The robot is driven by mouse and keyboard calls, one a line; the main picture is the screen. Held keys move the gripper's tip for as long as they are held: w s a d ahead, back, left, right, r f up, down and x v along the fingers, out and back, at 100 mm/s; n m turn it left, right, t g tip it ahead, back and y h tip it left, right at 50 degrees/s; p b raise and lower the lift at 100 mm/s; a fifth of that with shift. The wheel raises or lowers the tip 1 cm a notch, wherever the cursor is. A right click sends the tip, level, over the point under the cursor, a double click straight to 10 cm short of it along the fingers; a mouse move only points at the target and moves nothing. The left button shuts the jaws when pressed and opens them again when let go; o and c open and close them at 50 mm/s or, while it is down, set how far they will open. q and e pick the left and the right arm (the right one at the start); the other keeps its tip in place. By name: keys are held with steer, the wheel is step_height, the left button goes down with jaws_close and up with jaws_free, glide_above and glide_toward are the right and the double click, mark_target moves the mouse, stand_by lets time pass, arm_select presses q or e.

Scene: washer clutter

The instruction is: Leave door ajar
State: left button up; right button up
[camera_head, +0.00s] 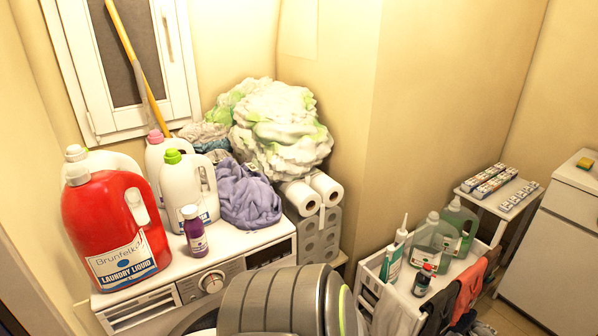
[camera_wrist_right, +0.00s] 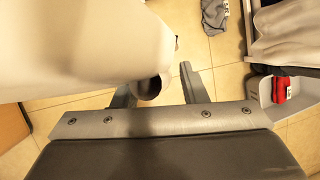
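The washing machine (camera_head: 150,307) stands at the lower left of the head view, with its dial and display on the front panel. Only the top of its round front shows at the bottom edge. The grey ribbed part in front is mine and hides much of it, so I cannot tell how the door stands. In the right wrist view my right gripper (camera_wrist_right: 158,88) has its two fingers apart. A large pale curved surface (camera_wrist_right: 90,45) fills the upper left, and a dark rounded piece shows beside the left finger; I cannot tell what they belong to. My left gripper is not in view.
A red laundry jug (camera_head: 110,220), white bottles, a purple bottle (camera_head: 194,230) and purple cloth crowd the washer top. Paper rolls (camera_head: 320,235) stand behind. A white cart (camera_head: 375,270) with bottles and hanging cloths is at right. Tiled floor (camera_wrist_right: 200,50) shows below my wrist.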

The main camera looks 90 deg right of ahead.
steer(key=p+v, duration=0.7)
steer(key=v, duration=1)
steer(key=shift+s, duration=0.15)
steer(key=w+a+f+m+y, duration=0.1)
steer(key=a+f+m+y, duration=0.1)
steer(key=a+f+m, duration=0.5)
steer(key=w+a+f+m+y, duration=0.1)
steer(key=a+f+m, duration=0.7)
steer(key=m, duration=0.9)
steer(key=a+b, duration=0.1)
steer(key=a, duration=0.2)
steer(key=shift+w+f+m+t+y, duration=0.25)
steer(key=shift+m+t+y, duration=0.05)
steer(key=shift+m+y, duration=0.1)
